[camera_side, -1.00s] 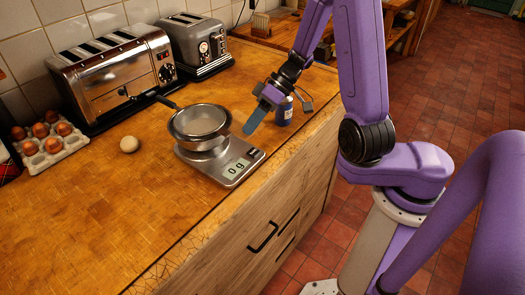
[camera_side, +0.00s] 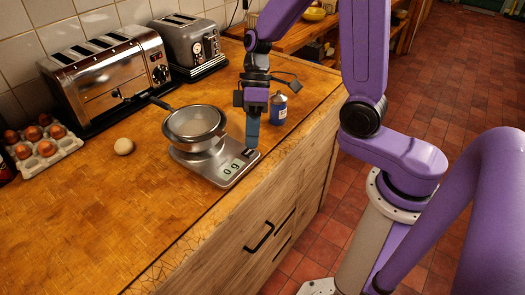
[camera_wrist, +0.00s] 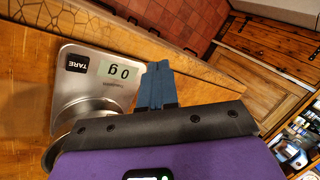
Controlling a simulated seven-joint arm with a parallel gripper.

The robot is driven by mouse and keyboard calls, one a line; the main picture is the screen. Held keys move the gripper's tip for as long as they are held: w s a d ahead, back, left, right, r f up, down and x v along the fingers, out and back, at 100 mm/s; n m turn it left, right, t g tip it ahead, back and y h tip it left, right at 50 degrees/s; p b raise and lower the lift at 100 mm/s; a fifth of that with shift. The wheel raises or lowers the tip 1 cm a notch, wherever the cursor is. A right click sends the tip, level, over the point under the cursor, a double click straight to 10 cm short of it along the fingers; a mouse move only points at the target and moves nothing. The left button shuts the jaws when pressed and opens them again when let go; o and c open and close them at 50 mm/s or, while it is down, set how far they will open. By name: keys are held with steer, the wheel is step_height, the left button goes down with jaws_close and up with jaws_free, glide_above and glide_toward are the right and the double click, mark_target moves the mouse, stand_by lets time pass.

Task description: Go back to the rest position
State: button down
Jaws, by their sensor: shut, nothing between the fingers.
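My gripper (camera_side: 252,133) points down with its blue fingers together and nothing between them. In the side view its tips are at or just above the right front corner of the kitchen scale (camera_side: 231,170); I cannot tell whether they touch. In the wrist view the shut fingers (camera_wrist: 156,82) show beside the scale (camera_wrist: 72,92), whose display reads 0 g and whose TARE button faces up.
An egg (camera_side: 123,146) lies left of the scale, near an egg carton (camera_side: 47,155). Two toasters (camera_side: 110,75) (camera_side: 191,47) stand against the tiled wall. The counter's front edge (camera_side: 215,215) is close to the scale.

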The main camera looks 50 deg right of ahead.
steer(key=s+d+r+n+t+h, duration=0.1)
steer(key=s+d+r+n+h, duration=0.1)
steer(key=s, duration=0.6)
steer(key=s+d+r+n+t+h, duration=0.2)
steer(key=s+d, duration=0.1)
steer(key=s, duration=0.5)
steer(key=shift+s+h, duration=0.35)
steer(key=shift+h, duration=0.05)
